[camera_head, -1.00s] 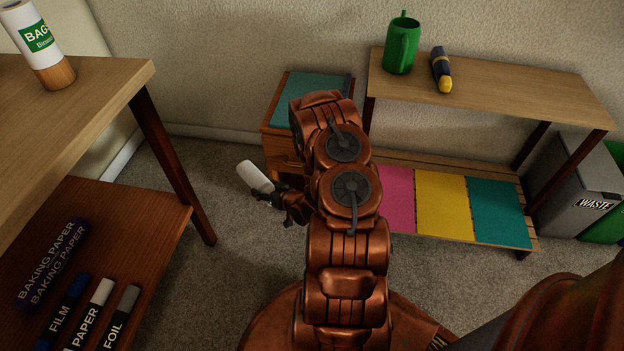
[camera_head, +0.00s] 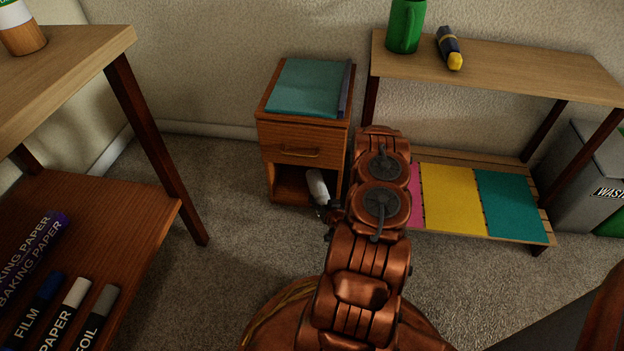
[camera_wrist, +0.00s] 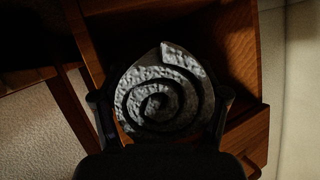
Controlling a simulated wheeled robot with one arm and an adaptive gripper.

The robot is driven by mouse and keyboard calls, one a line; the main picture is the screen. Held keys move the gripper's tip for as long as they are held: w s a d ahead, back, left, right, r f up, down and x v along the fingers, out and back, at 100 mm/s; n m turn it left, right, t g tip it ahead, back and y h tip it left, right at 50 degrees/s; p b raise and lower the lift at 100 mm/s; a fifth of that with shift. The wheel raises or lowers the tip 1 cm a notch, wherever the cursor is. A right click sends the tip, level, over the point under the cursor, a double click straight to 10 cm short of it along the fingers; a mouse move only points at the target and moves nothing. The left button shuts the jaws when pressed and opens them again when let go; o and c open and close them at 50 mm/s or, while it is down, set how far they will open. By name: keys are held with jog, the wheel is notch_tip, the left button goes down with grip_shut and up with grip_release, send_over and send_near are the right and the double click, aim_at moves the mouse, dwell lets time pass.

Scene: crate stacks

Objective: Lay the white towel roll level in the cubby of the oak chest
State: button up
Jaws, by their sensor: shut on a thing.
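The white towel roll (camera_head: 317,186) is at the open front of the cubby (camera_head: 289,184) in the head view, tilted, its far end at the opening. My gripper (camera_head: 328,208) is shut on the towel roll at its near end. In the wrist view the roll's spiral end (camera_wrist: 160,98) faces the camera between the two fingers of my gripper (camera_wrist: 160,110), with the wooden cubby walls behind it. The oak chest (camera_head: 277,138) has a drawer above the cubby. My arm hides part of the chest's right side. I cannot tell how far inside the roll is.
A shelf bench (camera_head: 500,75) with a green mug (camera_head: 405,25) stands to the right. A table (camera_head: 70,60) with a lower shelf is at left. Carpet between is clear.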

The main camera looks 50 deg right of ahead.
aim_at(310, 175)
jog(key=w+d+b, duration=0.1)
jog(key=w+d, duration=0.1)
jog(key=w, duration=0.2)
jog(key=w+d+b, duration=0.2)
jog(key=w, duration=0.2)
jog(key=w+d+f+b, duration=0.1)
jog(key=w+d, duration=0.1)
jog(key=w, duration=0.2)
jog(key=shift+d+f+b, duration=0.1)
jog(key=shift+d+b, duration=0.05)
jog(key=shift+b, duration=0.2)
jog(key=shift+w+d+f, duration=0.1)
jog(key=shift+w, duration=0.2)
notch_tip(310, 175, down, 4)
jog(key=b, duration=0.2)
jog(key=shift+s+r+b, duration=0.1)
jog(key=shift+r+b, duration=0.15)
jog(key=shift+b, duration=0.15)
jog(key=shift+r, duration=0.1)
jog(key=o, duration=1)
jog(key=shift+o, duration=0.2)
